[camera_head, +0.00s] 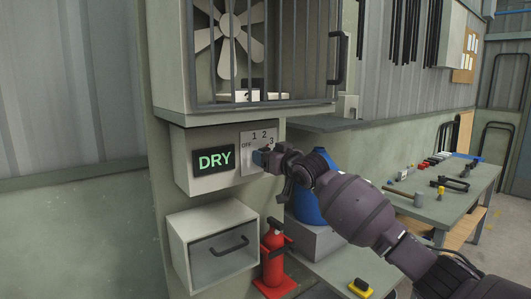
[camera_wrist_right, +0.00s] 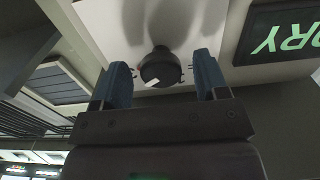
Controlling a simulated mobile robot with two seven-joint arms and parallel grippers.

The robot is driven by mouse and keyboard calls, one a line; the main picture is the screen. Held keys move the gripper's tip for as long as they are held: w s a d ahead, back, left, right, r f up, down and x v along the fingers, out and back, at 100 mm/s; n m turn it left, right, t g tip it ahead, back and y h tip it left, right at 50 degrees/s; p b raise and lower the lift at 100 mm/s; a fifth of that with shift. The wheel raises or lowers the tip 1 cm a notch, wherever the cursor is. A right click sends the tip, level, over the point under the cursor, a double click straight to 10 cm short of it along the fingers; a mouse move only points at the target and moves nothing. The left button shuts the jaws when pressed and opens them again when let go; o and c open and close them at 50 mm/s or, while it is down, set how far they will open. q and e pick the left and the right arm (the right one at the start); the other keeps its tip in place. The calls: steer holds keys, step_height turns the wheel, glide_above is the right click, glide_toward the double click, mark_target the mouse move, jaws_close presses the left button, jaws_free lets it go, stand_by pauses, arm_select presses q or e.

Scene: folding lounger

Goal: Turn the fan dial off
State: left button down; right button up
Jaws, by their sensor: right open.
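The fan dial (camera_wrist_right: 160,68) is a dark round knob with a white mark, on a pale plate. In the head view the plate (camera_head: 253,138) carries the labels OFF, 1, 2 and 3, and my right gripper hides the dial. My right gripper (camera_head: 262,158) is at the plate. In the right wrist view its blue fingers (camera_wrist_right: 161,78) are open, one on each side of the dial, with gaps visible between them and the knob. I cannot tell which label the mark faces. My left gripper is not in view.
A green DRY display (camera_head: 214,159) sits left of the plate. A barred fan cabinet (camera_head: 190,80) is above, and a drawer box (camera_head: 215,240) below. A tool bench (camera_head: 425,205) is at right.

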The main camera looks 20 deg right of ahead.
steer(key=shift+w+a, duration=0.25)
steer(key=shift+w, duration=0.4)
steer(key=c, duration=0.9)
